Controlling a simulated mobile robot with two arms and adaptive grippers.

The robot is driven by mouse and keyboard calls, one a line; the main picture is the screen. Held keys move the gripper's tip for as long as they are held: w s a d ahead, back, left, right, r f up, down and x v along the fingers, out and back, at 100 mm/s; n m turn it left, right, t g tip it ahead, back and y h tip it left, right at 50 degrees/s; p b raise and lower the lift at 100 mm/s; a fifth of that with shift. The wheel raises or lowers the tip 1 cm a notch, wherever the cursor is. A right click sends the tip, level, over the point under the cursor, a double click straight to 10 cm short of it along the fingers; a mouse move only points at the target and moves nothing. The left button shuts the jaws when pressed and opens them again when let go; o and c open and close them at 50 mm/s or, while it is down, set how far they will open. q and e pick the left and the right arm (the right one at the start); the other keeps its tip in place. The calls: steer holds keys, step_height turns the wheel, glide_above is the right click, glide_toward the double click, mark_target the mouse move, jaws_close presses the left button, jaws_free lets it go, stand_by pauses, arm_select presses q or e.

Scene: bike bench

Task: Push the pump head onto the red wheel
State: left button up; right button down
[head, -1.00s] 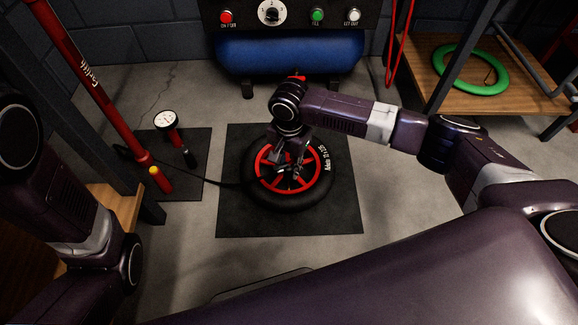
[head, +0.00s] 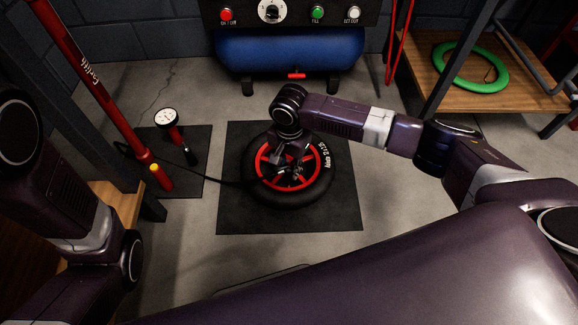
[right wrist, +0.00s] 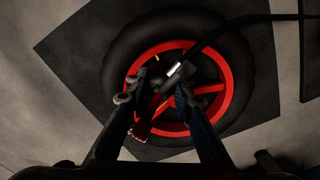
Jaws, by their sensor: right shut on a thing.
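The red wheel (head: 322,181), a black tyre with a red spoked rim, lies flat on a dark mat. My right gripper (head: 281,165) is over its hub area, pointing down. In the right wrist view my right gripper (right wrist: 154,99) is shut on the pump head (right wrist: 176,74), a dark piece with a bright metal part at the end of the black hose. A small brass-coloured valve (right wrist: 156,58) shows on the rim, just apart from the pump head in the picture. Contact cannot be told. My left gripper is out of view.
The red floor pump (head: 107,100) with a gauge (head: 166,118) stands on a mat at left; its hose runs to the wheel. A blue compressor (head: 290,52) is behind. A green ring (head: 480,85) lies on a wooden shelf at right. Floor around the mat is clear.

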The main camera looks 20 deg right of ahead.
steer(key=shift+f, duration=0.6)
steer(key=c, duration=1.6)
jaws_free()
steer(key=shift+r, duration=0.1)
step_height(320, 180, up, 12)
steer(key=shift+f, duration=0.1)
